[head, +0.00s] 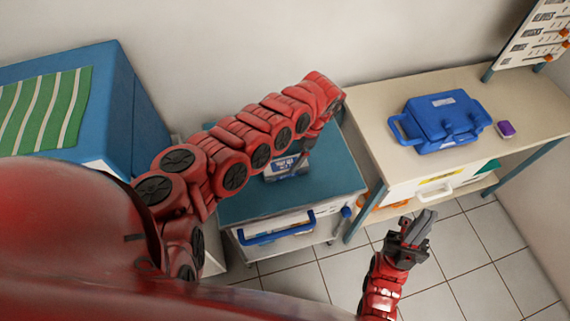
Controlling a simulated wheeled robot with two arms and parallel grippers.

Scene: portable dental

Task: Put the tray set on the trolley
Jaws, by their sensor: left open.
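The tray set (285,169), a small grey-blue box with a white printed label, rests on the teal top of the trolley (337,178). My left arm reaches across from the left above the trolley. My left gripper (307,143) points down at the tray set's upper right side. It is open but mostly hidden by the arm, and I cannot tell whether it touches the box. My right gripper (424,222) is empty above the tiled floor, to the right of the trolley.
A beige-topped bench (376,120) stands to the right of the trolley, holding a blue case (445,120) and a small purple box (505,129). A blue cabinet (120,75) with a green striped mat (45,108) is at left. The trolley's front has a blue handle (275,232).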

